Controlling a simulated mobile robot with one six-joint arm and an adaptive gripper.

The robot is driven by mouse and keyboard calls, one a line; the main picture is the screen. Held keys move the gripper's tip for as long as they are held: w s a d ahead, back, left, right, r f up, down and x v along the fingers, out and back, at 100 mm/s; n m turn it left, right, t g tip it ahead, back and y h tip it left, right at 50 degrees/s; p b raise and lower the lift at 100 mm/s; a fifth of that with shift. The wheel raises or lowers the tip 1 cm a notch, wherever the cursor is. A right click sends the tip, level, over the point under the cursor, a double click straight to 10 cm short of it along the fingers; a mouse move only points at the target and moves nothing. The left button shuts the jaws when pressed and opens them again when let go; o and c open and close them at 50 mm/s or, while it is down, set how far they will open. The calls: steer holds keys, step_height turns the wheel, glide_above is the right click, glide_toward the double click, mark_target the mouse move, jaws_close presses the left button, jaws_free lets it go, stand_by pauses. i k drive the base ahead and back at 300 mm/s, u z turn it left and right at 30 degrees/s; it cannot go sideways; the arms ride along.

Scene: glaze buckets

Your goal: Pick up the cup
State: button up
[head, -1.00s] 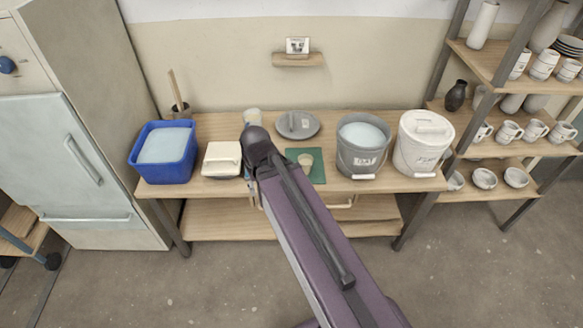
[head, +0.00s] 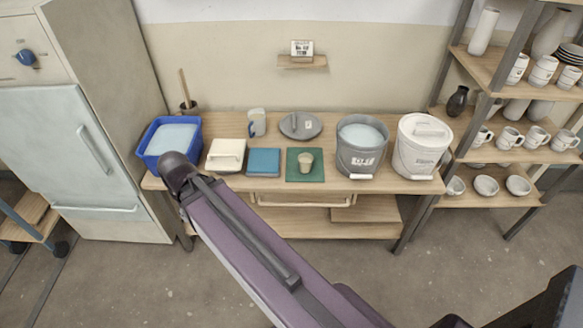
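A small beige cup (head: 305,163) stands upright on a green square mat (head: 292,176) near the front middle of the wooden table. It is in plain view, with nothing in front of it. A pale mug (head: 257,123) with a handle stands farther back, to the left of the cup. My purple arm crosses the lower middle of the head view, its dark joint near the table's front left. My gripper is not in view, so I cannot see whether it is open or shut.
On the table (head: 225,186) are a blue tub (head: 155,160), a white lidded box (head: 226,156), a blue square (head: 263,162), a grey lid (head: 300,126), a grey bucket (head: 362,160) and a white bucket (head: 418,155). Shelves (head: 490,152) with several mugs stand right, a fridge (head: 75,160) left.

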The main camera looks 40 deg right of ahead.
mark_target(305, 159)
steer(key=u, duration=0.25)
steer(key=k, duration=0.85)
steer(key=z, duration=1.85)
steer(key=i, duration=0.55)
steer(key=u, duration=0.2)
